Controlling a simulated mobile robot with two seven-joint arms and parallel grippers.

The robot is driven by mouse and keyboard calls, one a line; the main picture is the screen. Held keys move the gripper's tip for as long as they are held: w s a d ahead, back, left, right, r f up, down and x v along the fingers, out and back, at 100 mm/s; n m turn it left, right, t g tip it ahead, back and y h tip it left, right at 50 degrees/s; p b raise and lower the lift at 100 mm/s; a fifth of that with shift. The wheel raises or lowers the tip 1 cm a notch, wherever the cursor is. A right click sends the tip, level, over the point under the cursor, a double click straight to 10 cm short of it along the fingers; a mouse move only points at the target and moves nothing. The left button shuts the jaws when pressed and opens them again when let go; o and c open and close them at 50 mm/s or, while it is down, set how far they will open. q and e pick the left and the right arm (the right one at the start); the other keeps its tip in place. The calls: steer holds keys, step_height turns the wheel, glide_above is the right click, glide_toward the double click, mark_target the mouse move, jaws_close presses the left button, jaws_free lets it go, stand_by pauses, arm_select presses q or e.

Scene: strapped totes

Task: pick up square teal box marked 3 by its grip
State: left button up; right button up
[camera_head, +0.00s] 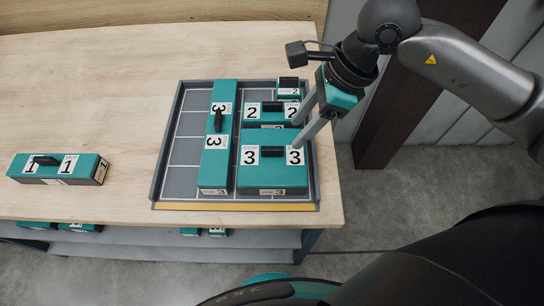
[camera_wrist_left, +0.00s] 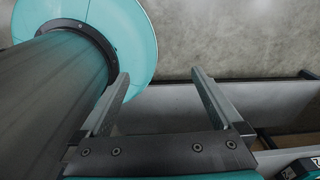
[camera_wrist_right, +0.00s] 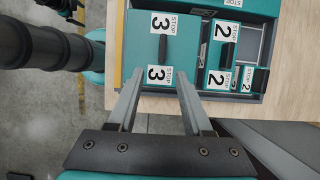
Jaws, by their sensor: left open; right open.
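The square teal box marked 3 (camera_head: 273,177) stands at the front right of the grey tray (camera_head: 174,147), with a dark grip between its two "3" labels. It also shows in the right wrist view (camera_wrist_right: 144,48), its grip upright in that picture. My right gripper (camera_head: 311,128) is open and empty, above the tray's right edge near the box's right "3" label. In the right wrist view its fingers (camera_wrist_right: 156,92) point toward the box, apart from the grip. My left gripper (camera_wrist_left: 160,80) is open and empty over the floor and a shelf edge; it is not in the head view.
A long teal box marked 3 (camera_head: 215,165) stands just left of the square one. A box marked 2 (camera_head: 266,111) and a small box marked 2 (camera_head: 289,90) stand behind. A box marked 1 (camera_head: 57,170) lies on the table's left. Bare table lies between.

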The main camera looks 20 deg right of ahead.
mark_target(274, 147)
steer(key=x, duration=0.2)
steer(key=shift+w+a+f, duration=0.1)
steer(key=shift+a+f, duration=0.05)
steer(key=shift+f, duration=0.15)
steer(key=shift+a+f, duration=0.2)
steer(key=shift+f, duration=0.15)
steer(key=shift+w+a+f, duration=0.15)
steer(key=shift+a+f, duration=0.05)
steer(key=shift+a, duration=0.05)
steer(key=x, duration=0.4)
steer(key=shift+w+a, duration=0.25)
steer(key=shift+a, duration=0.25)
steer(key=shift+c, duration=0.5)
arm_select(q)
steer(key=shift+w+d, duration=0.1)
steer(key=shift+w, duration=0.7)
arm_select(e)
jaws_close()
steer(key=shift+r, duration=0.1)
